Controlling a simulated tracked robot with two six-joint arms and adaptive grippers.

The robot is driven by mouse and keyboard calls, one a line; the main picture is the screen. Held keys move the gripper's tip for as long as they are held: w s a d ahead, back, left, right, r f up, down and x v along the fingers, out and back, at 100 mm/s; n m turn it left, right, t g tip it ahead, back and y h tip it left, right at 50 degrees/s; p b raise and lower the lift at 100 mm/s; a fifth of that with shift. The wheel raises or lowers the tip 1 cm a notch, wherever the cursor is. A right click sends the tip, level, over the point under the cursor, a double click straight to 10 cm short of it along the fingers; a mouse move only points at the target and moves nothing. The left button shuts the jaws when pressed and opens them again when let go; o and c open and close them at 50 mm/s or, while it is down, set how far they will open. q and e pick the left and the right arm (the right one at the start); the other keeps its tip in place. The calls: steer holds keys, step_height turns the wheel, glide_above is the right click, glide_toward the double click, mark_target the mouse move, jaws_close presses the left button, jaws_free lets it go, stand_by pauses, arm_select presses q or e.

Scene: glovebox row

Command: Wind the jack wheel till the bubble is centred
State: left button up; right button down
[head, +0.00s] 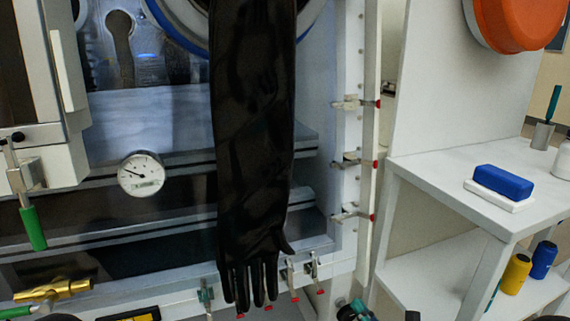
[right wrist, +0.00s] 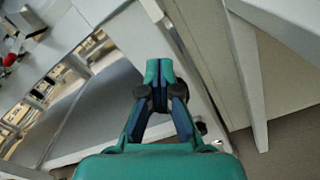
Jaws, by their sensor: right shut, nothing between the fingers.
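I cannot make out the jack wheel or the bubble in either view. My right gripper (head: 355,309) shows at the bottom edge of the head view, below and right of the hanging black glove. In the right wrist view its teal fingers (right wrist: 159,70) are together and empty, apart from any object. My left gripper is in neither view. A yellow-edged dark item (head: 137,314) is cut off by the bottom edge of the head view; I cannot tell what it is.
A long black glove (head: 252,150) hangs before the glovebox window. A round dial gauge (head: 142,174) is left of it. A brass valve (head: 52,290) is at lower left. Clamps (head: 352,158) line the frame. A white shelf unit (head: 440,185) at right holds a blue block (head: 503,182).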

steer(key=shift+f, duration=0.2)
stand_by(0.5)
steer(key=shift+d+f+p, duration=0.15)
steer(key=shift+p, duration=0.3)
steer(key=shift+d+f, duration=0.1)
steer(key=shift+f, duration=0.05)
steer(key=v, duration=0.2)
steer(key=p+v, duration=0.1)
steer(key=v, duration=0.1)
steer(key=r+p+v, duration=0.1)
steer(key=v, duration=0.1)
steer(key=shift+w+d, duration=0.15)
steer(key=shift+d, duration=0.1)
stand_by(0.4)
stand_by(0.5)
